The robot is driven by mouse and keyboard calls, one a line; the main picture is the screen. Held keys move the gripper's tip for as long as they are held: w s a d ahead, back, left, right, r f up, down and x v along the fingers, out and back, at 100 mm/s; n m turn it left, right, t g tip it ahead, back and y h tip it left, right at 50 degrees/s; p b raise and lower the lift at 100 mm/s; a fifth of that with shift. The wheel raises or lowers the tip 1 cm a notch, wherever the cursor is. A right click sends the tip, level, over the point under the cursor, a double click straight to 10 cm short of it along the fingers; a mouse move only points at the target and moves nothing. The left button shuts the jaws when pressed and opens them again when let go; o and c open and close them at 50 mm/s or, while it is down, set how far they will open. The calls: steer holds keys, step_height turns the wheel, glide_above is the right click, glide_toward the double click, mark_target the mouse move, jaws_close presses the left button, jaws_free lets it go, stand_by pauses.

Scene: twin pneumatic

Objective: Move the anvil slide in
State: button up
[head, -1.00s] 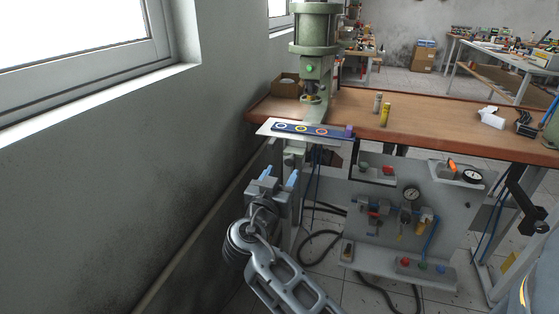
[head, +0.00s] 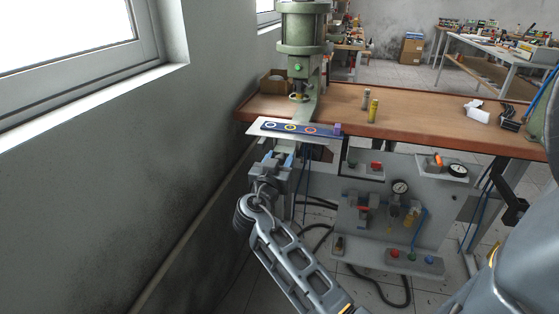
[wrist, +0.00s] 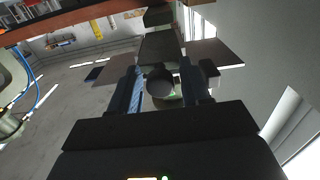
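The anvil slide appears to be the pale plate (head: 258,133) in front of the press, jutting past the bench's front edge. A dark blue strip (head: 281,127) with coloured rings and a purple end block (head: 337,129) lies on it. My gripper (head: 279,160) is just below the plate, its blue fingertips pointing up towards it. In the wrist view my gripper (wrist: 164,90) has its fingers apart, with a round dark knob (wrist: 160,82) showing between them. I cannot tell whether they touch it. The knob is hidden in the head view.
The green press (head: 303,35) stands on the brown bench (head: 415,115). Two small cylinders (head: 373,110) stand on the bench. A grey panel (head: 390,215) with gauges and hoses is right of my arm. The wall (head: 140,160) with a window is close on the left.

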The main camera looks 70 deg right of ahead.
jaws_close()
stand_by(0.3)
steer(key=shift+d+f+b, duration=0.15)
steer(key=shift+d+b, duration=0.25)
steer(key=d+b, duration=0.2)
steer(key=d, duration=0.2)
steer(key=d+b, duration=0.2)
steer(key=d, duration=0.2)
steer(key=w+d+b, duration=0.1)
steer(key=d+b, duration=0.2)
steer(key=d, duration=0.1)
steer(key=shift+d+r, duration=0.1)
steer(key=shift+r, duration=0.1)
